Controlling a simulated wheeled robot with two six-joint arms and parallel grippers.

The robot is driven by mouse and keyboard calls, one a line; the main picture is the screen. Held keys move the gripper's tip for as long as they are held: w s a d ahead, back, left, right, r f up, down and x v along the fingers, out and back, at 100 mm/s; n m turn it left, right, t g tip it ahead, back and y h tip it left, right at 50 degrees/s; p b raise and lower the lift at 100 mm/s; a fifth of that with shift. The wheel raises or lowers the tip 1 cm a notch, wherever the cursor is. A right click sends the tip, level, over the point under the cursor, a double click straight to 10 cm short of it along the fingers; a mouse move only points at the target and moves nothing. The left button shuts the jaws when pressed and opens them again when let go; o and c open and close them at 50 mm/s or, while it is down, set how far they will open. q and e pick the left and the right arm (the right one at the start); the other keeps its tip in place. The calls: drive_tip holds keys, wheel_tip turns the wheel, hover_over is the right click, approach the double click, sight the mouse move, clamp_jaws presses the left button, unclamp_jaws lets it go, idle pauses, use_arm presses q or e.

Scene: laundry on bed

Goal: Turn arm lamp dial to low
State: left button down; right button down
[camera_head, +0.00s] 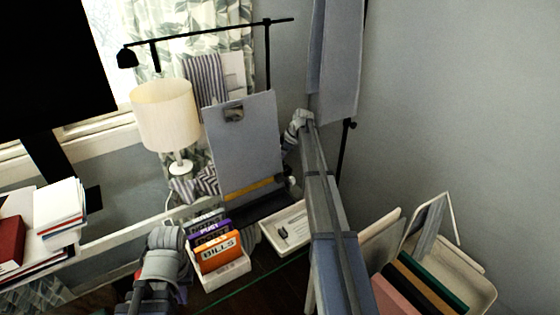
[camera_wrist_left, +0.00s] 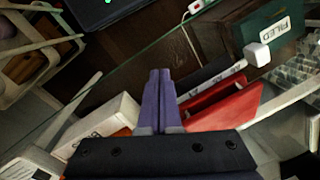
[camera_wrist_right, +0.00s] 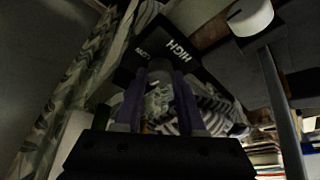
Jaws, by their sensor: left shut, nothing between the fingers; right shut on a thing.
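The black arm lamp (camera_head: 268,60) stands at the back, its long arm reaching left to a small black head (camera_head: 127,57). In the right wrist view its black panel (camera_wrist_right: 205,75) carries the words HIGH and, partly covered, LOW. My right gripper (camera_wrist_right: 160,82) is shut on the round grey dial (camera_wrist_right: 160,66) in front of that panel. The dial's setting cannot be read. In the head view my right gripper's fingers are hidden near the clipboard's right edge. My left gripper (camera_wrist_left: 160,75) is shut and empty, low at the front left beside the file box.
A grey clipboard (camera_head: 240,145) and a cream table lamp (camera_head: 165,115) stand close by. Books (camera_head: 60,205) are at the left, a folder rack (camera_head: 475,275) at the right.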

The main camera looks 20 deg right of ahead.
drive_tip(key=m+h, duration=0.1)
drive_tip(key=m, duration=0.2)
drive_tip(key=shift+s+a+t, duration=0.15)
drive_tip(key=shift+t, duration=0.25)
drive_tip(key=shift+m+t+h, duration=0.3)
drive_tip(key=shift+m+h, duration=0.5)
drive_tip(key=shift+m, duration=1.3)
drive_tip(key=c, duration=0.5)
unclamp_jaws()
use_arm(q)
drive_tip(key=shift+r, duration=0.15)
use_arm(e)
drive_tip(key=shift+r, duration=0.1)
use_arm(q)
wheel_tip(320, 180, up, 10)
drive_tip(key=p, duration=1)
use_arm(e)
wheel_tip(320, 180, up, 10)
